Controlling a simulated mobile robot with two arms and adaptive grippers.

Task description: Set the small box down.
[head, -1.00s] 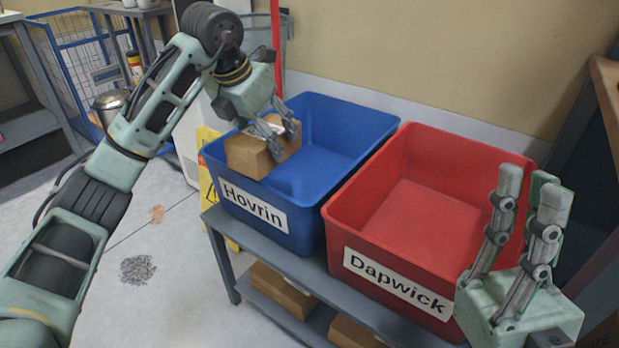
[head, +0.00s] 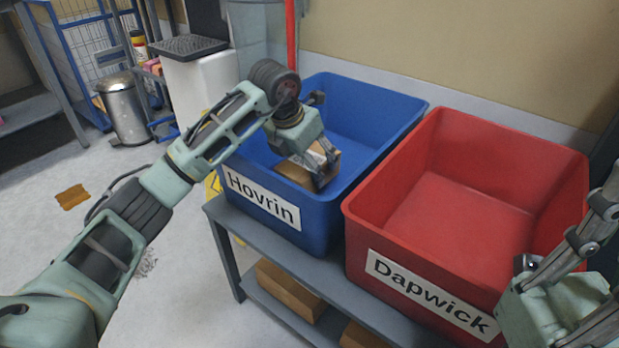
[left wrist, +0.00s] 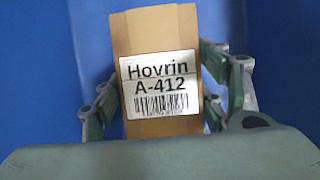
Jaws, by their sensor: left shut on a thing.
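The small cardboard box (head: 294,174) is inside the blue bin labelled Hovrin (head: 375,155), near its front wall, which hides the box's lower part. My left gripper (head: 322,170) reaches down into the bin and is shut on the box. In the left wrist view, the box (left wrist: 158,40) sits between the two fingers, with a white label reading "Hovrin A-412" facing the camera. Blue surrounds it there. Whether the box touches the bin floor cannot be told. My right gripper (head: 598,262) is at the right edge, partly cut off, its fingers apart and empty.
A red bin labelled Dapwick (head: 461,130) stands empty to the right of the blue bin. Both are on a grey rack (head: 228,255), with cardboard boxes (head: 290,290) on its lower shelf. A red pole (head: 291,40) stands behind the blue bin. A metal trash can (head: 122,108) is at left.

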